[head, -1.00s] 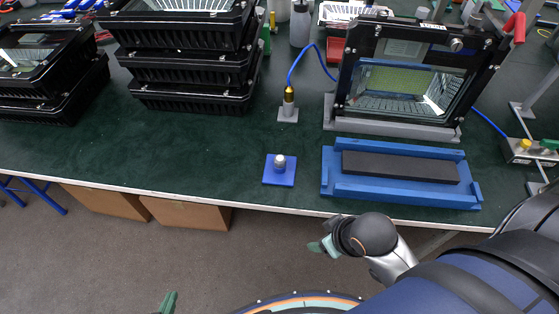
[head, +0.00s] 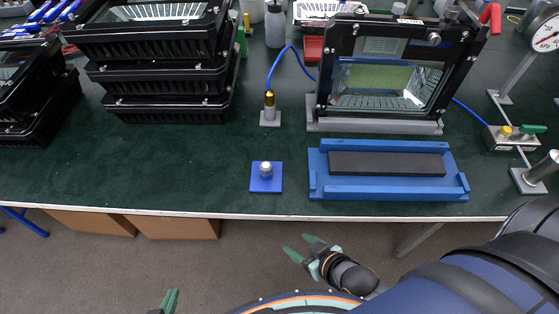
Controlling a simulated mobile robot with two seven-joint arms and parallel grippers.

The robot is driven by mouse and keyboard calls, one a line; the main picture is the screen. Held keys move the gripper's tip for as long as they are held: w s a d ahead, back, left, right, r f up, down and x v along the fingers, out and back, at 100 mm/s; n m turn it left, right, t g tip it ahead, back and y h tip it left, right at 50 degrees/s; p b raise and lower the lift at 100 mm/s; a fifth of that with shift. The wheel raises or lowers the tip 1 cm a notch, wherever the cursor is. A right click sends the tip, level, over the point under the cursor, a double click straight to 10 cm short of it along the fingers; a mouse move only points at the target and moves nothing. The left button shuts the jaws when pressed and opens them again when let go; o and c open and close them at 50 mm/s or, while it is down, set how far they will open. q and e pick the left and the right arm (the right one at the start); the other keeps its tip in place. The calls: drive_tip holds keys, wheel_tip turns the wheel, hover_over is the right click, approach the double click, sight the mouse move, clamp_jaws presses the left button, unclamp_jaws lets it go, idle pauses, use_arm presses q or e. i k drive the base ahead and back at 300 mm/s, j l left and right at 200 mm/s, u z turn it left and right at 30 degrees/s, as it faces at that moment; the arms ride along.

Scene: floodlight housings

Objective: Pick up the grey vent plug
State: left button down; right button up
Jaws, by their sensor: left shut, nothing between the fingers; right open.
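The grey vent plug (head: 266,169) stands upright on a small blue square base (head: 266,184) near the front edge of the table. My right gripper (head: 298,248) is open and empty. It is below the table's front edge in the picture, a little right of the plug and apart from it. My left gripper (head: 170,300) shows only by its green fingertips at the bottom of the picture, shut and empty, well away from the plug.
A blue cradle (head: 318,180) with a dark pad lies right of the plug. Behind it a floodlight housing (head: 398,75) stands upright on a grey base. A brass fitting (head: 269,104) on a blue hose stands behind the plug. Stacked black housings (head: 165,75) are at left. Green tabletop (head: 150,165) is clear between.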

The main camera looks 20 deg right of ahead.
sight(266, 167)
drive_tip(key=i+z, duration=0.15)
drive_tip(key=z, duration=0.25)
drive_tip(key=i+j+z, duration=0.15)
drive_tip(key=z, duration=0.3)
